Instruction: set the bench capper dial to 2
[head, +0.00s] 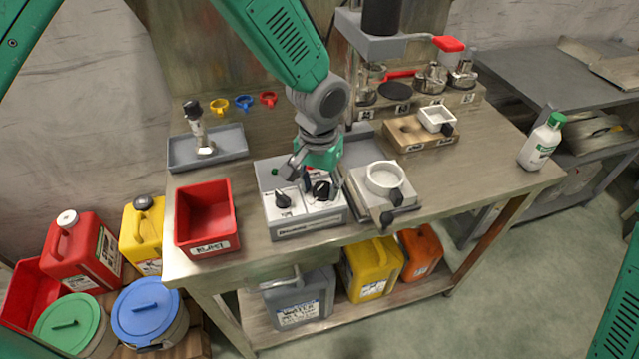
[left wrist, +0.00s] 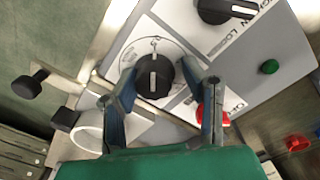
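The bench capper panel (head: 304,226) is a grey box with a white face on the bench. Its black dial (head: 322,190) has a white pointer line and sits on a round white scale; it also shows in the left wrist view (left wrist: 153,77). There the pointer runs nearly straight up the picture; the scale marks are too small to read surely. My left gripper (left wrist: 169,82) is open, its fingertips on either side of the dial, with a gap on the right; contact on the left is unclear. In the head view this gripper (head: 312,172) hangs just over the panel. My right gripper is out of view.
A second black knob (head: 283,200) is beside the dial. A red button (left wrist: 213,115) lies by the right finger, and a green button (left wrist: 269,67) is farther right. A red bin (head: 207,213) stands left of the panel, a lidded round dish (head: 384,177) right.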

